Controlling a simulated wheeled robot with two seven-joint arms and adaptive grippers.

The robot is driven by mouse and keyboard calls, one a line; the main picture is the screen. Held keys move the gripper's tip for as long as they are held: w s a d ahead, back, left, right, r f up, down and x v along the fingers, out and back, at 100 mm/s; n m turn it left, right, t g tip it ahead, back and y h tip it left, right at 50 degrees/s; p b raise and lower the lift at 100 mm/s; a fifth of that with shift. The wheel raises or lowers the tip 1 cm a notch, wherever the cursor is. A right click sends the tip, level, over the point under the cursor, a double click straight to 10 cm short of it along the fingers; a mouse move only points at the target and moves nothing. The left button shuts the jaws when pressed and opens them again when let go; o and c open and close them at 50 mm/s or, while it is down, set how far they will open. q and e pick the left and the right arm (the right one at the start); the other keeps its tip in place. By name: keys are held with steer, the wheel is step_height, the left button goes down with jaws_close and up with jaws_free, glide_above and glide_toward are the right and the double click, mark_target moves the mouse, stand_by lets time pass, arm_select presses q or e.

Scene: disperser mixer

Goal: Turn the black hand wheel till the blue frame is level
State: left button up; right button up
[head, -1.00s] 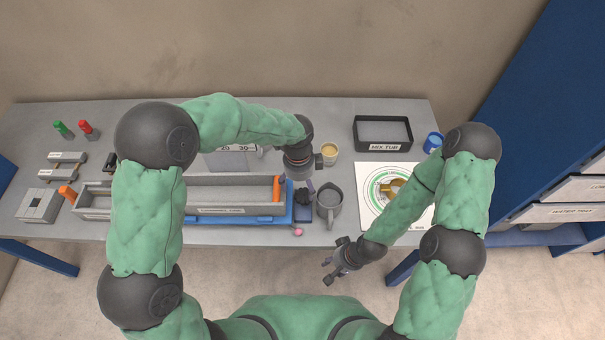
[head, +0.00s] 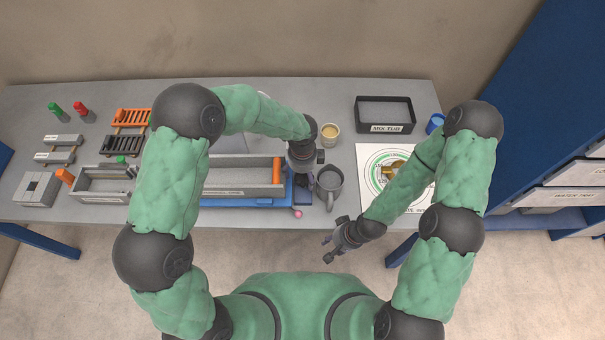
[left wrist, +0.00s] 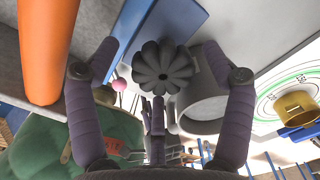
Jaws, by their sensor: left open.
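The black hand wheel (left wrist: 162,68) shows in the left wrist view as a lobed knob, between the two spread fingers of my left gripper (left wrist: 160,100). The fingers stand apart on either side of it, and I cannot tell whether they touch it. In the head view my left gripper (head: 304,172) is over the right end of the blue frame (head: 250,202) and hides the wheel. The blue frame carries a long grey trough; its tilt is too small to tell. My right gripper (head: 341,243) hangs in front of the table edge, away from the wheel; its fingers look spread.
A grey jug (head: 329,189) stands close right of my left gripper. An orange cylinder (head: 277,170) is at the trough's right end. A pink ball (head: 298,214) sits by the frame's front right corner. A cup (head: 330,132), the mix tub (head: 384,113) and a round-dial sheet (head: 368,160) lie farther right.

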arm_select(q)
steer(key=shift+f, duration=0.1)
steer(key=c, duration=1.1)
